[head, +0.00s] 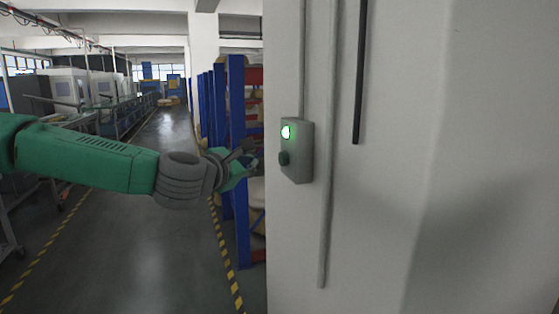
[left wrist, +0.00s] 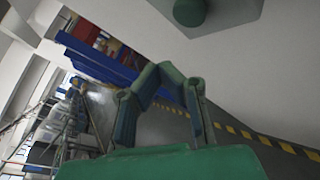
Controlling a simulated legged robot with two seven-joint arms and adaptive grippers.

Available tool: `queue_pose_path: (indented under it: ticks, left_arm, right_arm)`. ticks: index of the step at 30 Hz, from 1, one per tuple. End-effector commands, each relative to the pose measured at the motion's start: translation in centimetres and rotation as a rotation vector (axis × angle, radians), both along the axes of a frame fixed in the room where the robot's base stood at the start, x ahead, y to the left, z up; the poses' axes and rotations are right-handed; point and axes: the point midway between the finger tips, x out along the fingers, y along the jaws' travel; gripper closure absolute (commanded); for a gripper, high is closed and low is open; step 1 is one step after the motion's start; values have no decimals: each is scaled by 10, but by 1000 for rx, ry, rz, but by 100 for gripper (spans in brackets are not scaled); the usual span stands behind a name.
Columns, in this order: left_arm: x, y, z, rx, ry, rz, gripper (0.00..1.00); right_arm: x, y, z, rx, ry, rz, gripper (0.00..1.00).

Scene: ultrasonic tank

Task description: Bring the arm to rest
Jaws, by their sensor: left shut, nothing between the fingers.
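My left arm reaches in from the left in the head view, held out roughly level. My left gripper (head: 248,160) is shut and empty, just left of a grey control box (head: 298,152) on the white pillar. The box has a lit green light (head: 286,132) and a dark green knob (head: 284,158) below it. The gripper looks apart from the box. In the left wrist view the gripper's fingers (left wrist: 160,75) bend in toward each other, and the knob (left wrist: 189,10) shows at the top edge. My right gripper is in neither view.
The white pillar (head: 400,220) fills the right side, with a thin conduit (head: 328,200) and a black bar (head: 360,80) on it. Blue shelving racks (head: 237,120) stand behind the gripper. A clear aisle (head: 140,230) with yellow-black floor lines runs back, with machines (head: 70,90) at left.

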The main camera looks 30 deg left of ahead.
Motion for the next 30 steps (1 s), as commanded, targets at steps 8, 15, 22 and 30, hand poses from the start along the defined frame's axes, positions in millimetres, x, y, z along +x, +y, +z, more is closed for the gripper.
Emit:
queue_pose_path:
  ticks: [8,15,22,30]
  left_arm:
    - [0,-1,-3,6,5,-3,100]
    - [-5,-46,-97,282,163,-149,100]
    - [-54,-104,-259,757,405,-482,100]
    - [-169,-132,-431,1263,609,-1015,100]
  right_arm:
    - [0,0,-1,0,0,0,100]
    - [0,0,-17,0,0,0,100]
    - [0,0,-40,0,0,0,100]
    - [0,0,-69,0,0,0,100]
